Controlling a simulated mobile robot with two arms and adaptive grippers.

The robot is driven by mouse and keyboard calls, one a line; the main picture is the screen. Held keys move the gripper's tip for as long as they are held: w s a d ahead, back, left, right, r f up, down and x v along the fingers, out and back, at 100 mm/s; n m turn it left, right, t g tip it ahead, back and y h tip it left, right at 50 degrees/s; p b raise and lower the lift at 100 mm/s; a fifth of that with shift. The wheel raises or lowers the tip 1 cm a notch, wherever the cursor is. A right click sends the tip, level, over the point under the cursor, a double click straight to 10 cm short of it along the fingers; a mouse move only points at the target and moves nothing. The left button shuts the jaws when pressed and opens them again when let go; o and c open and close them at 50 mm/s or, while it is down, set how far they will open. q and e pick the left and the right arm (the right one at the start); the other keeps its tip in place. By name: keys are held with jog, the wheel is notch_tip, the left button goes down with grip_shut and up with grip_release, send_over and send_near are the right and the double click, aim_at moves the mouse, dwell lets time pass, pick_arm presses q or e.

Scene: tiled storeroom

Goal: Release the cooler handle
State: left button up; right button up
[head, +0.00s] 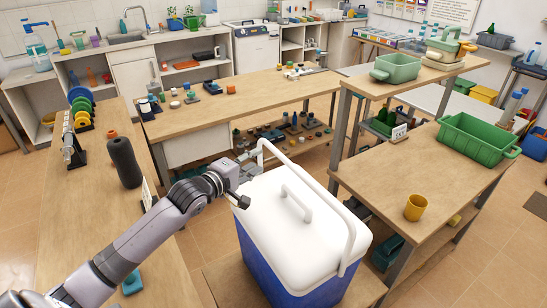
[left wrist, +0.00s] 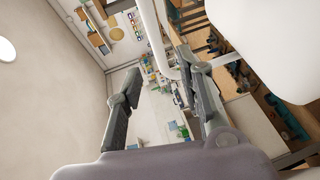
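The cooler has a blue body (head: 290,262) and a white lid (head: 285,222), with a small grip moulded on the lid. Its white carrying handle (head: 315,184) stands raised as a loop over the lid. My left gripper (head: 248,164) is at the handle's far left corner, just above the lid's edge. In the left wrist view, the two fingers of my left gripper (left wrist: 159,64) are spread apart. The handle (left wrist: 156,38) shows between and beyond the fingertips, bending right behind the right finger. I cannot tell whether a finger touches it. My right gripper is out of view.
The cooler stands on a low wooden surface (head: 225,278). A counter (head: 95,200) with a dark bottle (head: 124,162) is on the left.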

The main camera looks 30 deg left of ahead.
aim_at(272, 151)
pick_arm(q)
jog(key=b+x, duration=0.4)
jog(key=x, duration=0.4)
jog(key=shift+w+f+b, duration=0.1)
jog(key=shift+w+b, duration=0.05)
jog(key=shift+b, duration=0.25)
jog(key=shift+b+x, duration=0.4)
jog(key=shift+x, duration=0.45)
jog(key=c, duration=0.8)
grip_shut()
